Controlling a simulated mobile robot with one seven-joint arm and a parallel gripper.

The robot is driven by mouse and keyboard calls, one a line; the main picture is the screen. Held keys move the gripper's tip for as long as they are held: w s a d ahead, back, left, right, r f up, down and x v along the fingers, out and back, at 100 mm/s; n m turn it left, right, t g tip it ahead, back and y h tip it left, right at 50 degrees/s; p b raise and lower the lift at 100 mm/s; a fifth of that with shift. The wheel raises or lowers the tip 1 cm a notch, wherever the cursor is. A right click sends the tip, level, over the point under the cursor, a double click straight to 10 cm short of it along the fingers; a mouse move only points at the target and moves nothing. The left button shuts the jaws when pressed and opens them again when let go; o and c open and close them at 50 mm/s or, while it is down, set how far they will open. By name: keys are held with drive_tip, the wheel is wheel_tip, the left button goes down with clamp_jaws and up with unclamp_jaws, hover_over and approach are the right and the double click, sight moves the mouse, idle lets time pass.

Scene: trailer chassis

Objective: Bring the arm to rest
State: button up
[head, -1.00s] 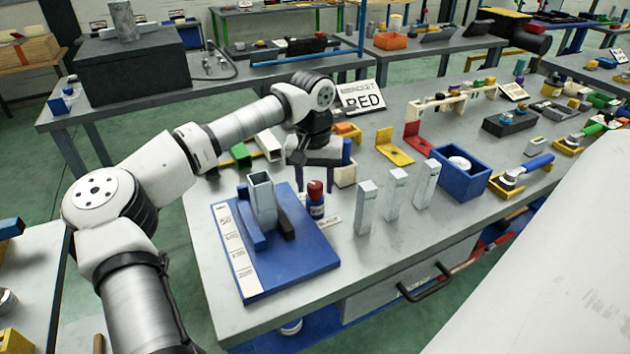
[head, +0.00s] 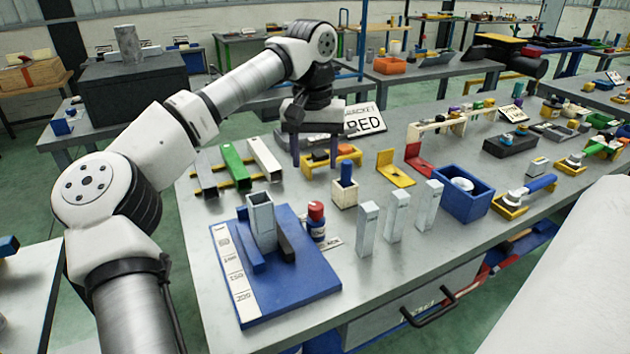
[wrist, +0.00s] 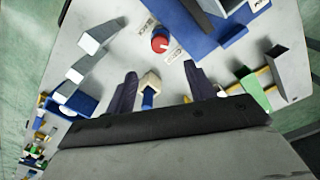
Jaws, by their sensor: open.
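My gripper (head: 315,158) points down over the middle of the workbench, its two dark fingers apart with nothing between them. In the head view it hangs above and behind a small cream block holder with a blue piece in it (head: 345,186). In the wrist view my gripper (wrist: 160,88) is open, and the holder with the blue piece (wrist: 150,88) shows below, between the fingers. My arm reaches in from the left, raised and bent over the bench.
A blue fixture board (head: 300,290) holds an upright grey square tube (head: 261,220). Beside it stands a red-capped bottle (head: 316,220). Several upright grey bars (head: 396,215) and a blue box (head: 478,203) stand to the right.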

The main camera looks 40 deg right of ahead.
wheel_tip(320, 180, up, 2)
drive_tip(key=shift+r, duration=0.1)
idle(0.6)
